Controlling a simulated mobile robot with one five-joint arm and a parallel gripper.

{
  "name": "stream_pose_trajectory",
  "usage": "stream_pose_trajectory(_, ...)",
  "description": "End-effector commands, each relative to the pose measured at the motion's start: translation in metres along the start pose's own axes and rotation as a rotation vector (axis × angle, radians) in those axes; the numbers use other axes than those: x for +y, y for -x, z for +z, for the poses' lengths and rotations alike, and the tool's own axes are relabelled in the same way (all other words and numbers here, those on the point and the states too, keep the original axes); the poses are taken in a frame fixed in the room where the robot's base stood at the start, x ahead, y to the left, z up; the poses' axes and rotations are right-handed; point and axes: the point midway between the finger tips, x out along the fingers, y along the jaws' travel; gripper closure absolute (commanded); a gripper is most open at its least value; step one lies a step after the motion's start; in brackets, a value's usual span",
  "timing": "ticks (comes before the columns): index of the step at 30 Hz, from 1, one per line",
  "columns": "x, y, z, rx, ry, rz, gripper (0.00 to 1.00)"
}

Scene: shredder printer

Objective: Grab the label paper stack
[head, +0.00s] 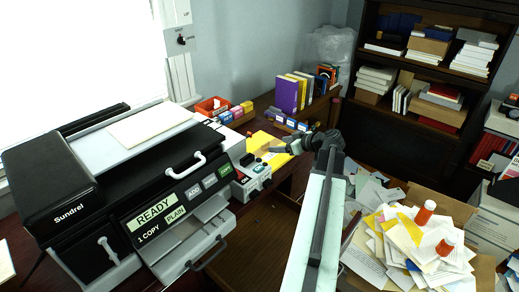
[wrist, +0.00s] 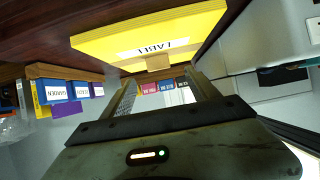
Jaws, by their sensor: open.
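The label paper stack (wrist: 185,25) is a thick yellow block with a white strip reading LABEL on its edge. It lies on the dark wood desk in the wrist view, with a small tan piece at its front edge. In the head view the yellow stack (head: 257,142) is on the desk just right of the printer, partly hidden by my gripper (head: 290,144). In the wrist view my gripper (wrist: 160,78) is open and empty, its two fingers pointing toward the stack. Whether they touch it I cannot tell.
Small coloured boxes (wrist: 163,88) and upright books (head: 290,92) stand behind.

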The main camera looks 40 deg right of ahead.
Motion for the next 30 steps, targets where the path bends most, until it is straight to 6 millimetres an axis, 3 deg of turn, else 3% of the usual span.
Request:
stream_pose_trajectory(5, -0.002, -0.026, 0.001, 0.0, 0.003, -0.007, 0.31)
stream_pose_trajectory(11, -0.001, -0.035, -0.001, 0.0, 0.002, -0.007, 0.31)
stream_pose_trajectory(18, 0.003, -0.077, -0.001, -0.001, 0.004, -0.009, 0.31)
stream_pose_trajectory(25, 0.001, -0.08, -0.004, -0.001, 0.003, -0.008, 0.31)
stream_pose_trajectory(26, 0.001, -0.08, -0.004, -0.001, 0.003, -0.008, 0.33)
stream_pose_trajectory(30, 0.001, -0.08, -0.004, -0.001, 0.003, -0.008, 0.72)
